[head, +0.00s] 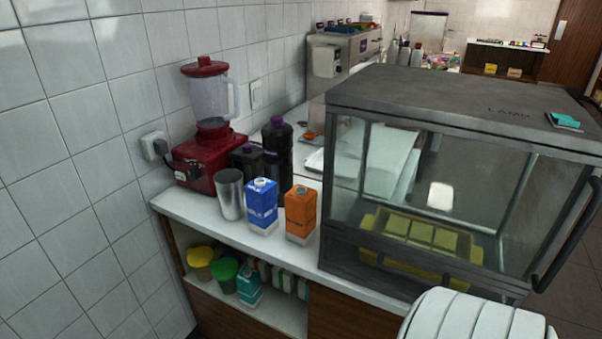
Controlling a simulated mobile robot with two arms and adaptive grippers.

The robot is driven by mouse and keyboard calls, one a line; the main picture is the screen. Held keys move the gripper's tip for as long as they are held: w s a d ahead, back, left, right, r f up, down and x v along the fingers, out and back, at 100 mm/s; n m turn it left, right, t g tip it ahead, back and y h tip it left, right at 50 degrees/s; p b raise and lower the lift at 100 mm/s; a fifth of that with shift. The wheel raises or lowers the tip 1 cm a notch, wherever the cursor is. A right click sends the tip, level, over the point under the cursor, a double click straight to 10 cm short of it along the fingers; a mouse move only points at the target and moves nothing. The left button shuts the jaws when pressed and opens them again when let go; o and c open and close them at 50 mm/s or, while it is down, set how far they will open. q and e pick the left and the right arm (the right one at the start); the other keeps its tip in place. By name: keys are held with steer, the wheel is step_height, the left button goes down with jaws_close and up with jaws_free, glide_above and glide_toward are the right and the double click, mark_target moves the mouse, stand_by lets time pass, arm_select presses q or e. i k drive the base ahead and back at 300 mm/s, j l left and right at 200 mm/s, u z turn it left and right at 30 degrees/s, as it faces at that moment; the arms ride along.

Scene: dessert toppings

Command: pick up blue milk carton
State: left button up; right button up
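The blue milk carton (262,207) stands upright on the white counter, near its front edge, with a white cap on top. A metal cup (230,194) is close on its left and an orange carton (300,214) is close on its right. Dark bottles stand behind it. Neither of my grippers shows in the head view.
A red blender (208,151) stands against the tiled wall. A glass display case (440,185) takes up the counter right of the cartons. A shelf below the counter holds a yellow-lidded tub (201,262), a green-lidded tub (225,275) and several cartons.

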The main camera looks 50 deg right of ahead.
mark_target(261, 193)
steer(key=z, duration=1.3)
